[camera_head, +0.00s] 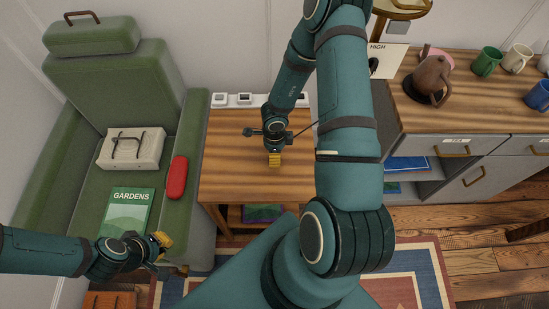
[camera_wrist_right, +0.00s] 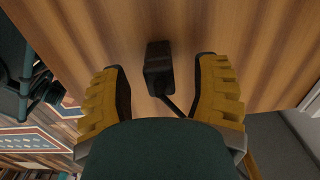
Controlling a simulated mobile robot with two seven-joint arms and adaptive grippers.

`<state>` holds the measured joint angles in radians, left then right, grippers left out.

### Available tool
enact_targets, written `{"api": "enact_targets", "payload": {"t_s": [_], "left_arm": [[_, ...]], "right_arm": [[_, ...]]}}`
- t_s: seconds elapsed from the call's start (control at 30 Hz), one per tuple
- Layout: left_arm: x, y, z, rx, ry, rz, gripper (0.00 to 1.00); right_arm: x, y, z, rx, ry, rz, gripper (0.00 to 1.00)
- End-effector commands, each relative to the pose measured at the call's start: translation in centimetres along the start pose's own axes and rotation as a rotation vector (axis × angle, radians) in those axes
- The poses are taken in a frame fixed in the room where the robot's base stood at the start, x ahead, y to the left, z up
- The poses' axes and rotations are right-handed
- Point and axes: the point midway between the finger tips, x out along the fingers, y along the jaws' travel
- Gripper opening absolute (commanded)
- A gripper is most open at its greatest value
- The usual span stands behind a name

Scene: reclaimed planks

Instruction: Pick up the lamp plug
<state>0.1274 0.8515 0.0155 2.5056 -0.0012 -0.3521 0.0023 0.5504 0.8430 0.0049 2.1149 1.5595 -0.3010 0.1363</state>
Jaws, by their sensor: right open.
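The lamp plug (camera_wrist_right: 158,68) is a small black block on the wooden table top (camera_head: 228,165), with a dark cord running from it towards the lower right of the right wrist view. My right gripper (camera_wrist_right: 160,75) is open, with one yellow finger on each side of the plug and a gap to both. In the head view my right gripper (camera_head: 274,160) points down over the table and the plug is hidden there. My left gripper (camera_head: 158,250) is over the front of the green seat, near the green book; its finger gap is not clear.
A socket strip (camera_head: 243,99) runs along the table's back edge. The green armchair (camera_head: 113,90) holds a white case (camera_head: 131,148), a red case (camera_head: 177,178) and a GARDENS book (camera_head: 127,211). A counter (camera_head: 450,115) at right bears a brown kettle (camera_head: 432,77) and mugs.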

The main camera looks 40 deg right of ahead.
Motion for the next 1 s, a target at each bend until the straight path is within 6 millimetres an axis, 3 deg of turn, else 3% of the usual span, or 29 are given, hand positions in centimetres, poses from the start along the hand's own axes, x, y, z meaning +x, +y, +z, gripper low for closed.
{"api": "enact_targets", "payload": {"t_s": [0.2, 0.3, 0.4, 0.83, 1.0], "left_arm": [[-0.1, 0.0, -0.1, 0.000, 0.001, 0.000, 0.00], [-0.1, 0.0, -0.1, 0.000, 0.001, 0.000, 0.00], [-0.1, 0.0, -0.1, 0.000, 0.001, 0.000, 0.00], [-0.1, 0.1, -0.1, 0.000, 0.001, 0.000, 0.00], [-1.4, 0.5, 0.0, -0.001, -0.004, 0.000, 0.00]], "right_arm": [[0.0, 0.0, 0.0, 0.000, 0.000, -0.001, 0.64], [-0.1, 0.0, 0.0, 0.000, 0.000, -0.001, 0.29], [-0.1, 0.0, 0.0, 0.000, 0.000, -0.001, 0.00], [-0.2, 0.0, 0.0, 0.000, 0.000, 0.000, 0.00], [-2.1, 0.0, 0.0, 0.000, 0.000, -0.001, 0.00]]}}
